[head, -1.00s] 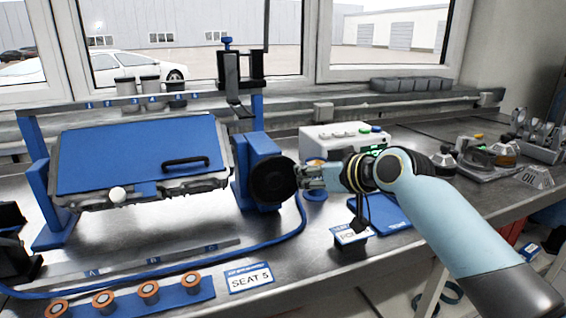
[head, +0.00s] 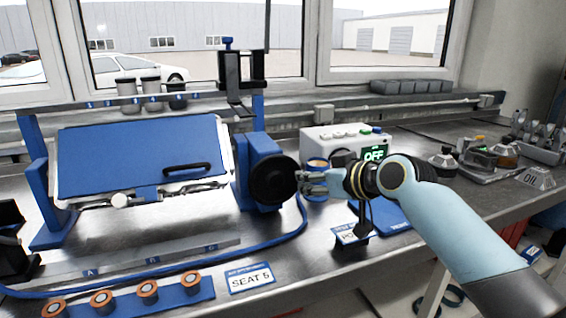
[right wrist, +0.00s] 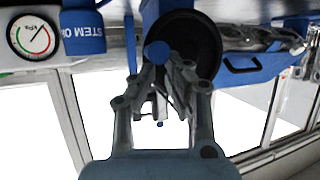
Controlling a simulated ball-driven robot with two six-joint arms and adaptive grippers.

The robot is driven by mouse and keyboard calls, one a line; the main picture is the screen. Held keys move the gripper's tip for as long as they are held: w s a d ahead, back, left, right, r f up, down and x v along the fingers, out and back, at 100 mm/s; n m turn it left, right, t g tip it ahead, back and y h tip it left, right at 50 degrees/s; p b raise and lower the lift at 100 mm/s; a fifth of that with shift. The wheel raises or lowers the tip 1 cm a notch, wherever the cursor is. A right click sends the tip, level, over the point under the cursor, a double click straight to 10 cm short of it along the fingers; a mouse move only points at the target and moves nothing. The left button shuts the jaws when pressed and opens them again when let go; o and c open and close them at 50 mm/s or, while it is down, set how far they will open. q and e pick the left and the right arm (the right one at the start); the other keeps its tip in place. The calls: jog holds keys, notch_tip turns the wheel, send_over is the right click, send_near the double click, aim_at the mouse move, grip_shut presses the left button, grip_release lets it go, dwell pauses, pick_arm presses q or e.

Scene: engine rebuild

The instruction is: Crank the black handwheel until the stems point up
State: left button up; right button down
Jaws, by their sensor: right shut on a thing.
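The black handwheel (head: 273,181) is on the right end of the blue rotating stand (head: 243,178). The stand carries a metal engine piece with a tilted blue plate (head: 130,158) facing me. No upward-pointing stems can be made out; a silver rod and a white knob (head: 120,200) show along the lower edge. My right gripper (head: 302,183) is at the handwheel's right side. In the right wrist view its fingers (right wrist: 157,72) are shut on the wheel's blue crank knob (right wrist: 157,50), in front of the black wheel (right wrist: 193,42). My left gripper is not in view.
Behind my right wrist a white box (head: 330,140) has a display reading OFF. A blue hose (head: 300,225) runs along the bench. In front are a SEAT 5 card (head: 250,277) and a blue strip (head: 175,295) with several copper-coloured rings. A black fixture (head: 12,240) stands at far left.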

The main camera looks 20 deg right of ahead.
jog(key=shift+d+f, duration=0.2)
jog(key=shift+f, duration=0.05)
jog(key=shift+s+f+b, duration=0.1)
jog(key=shift+f+b, duration=0.2)
jog(key=shift+f, duration=0.25)
jog(key=shift+f+b, duration=0.3)
jog(key=shift+f, duration=0.15)
jog(key=shift+s+f, duration=0.1)
jog(key=shift+f, duration=0.4)
jog(key=shift+b, duration=0.3)
jog(key=shift+a+f, duration=0.15)
jog(key=shift+f, duration=0.15)
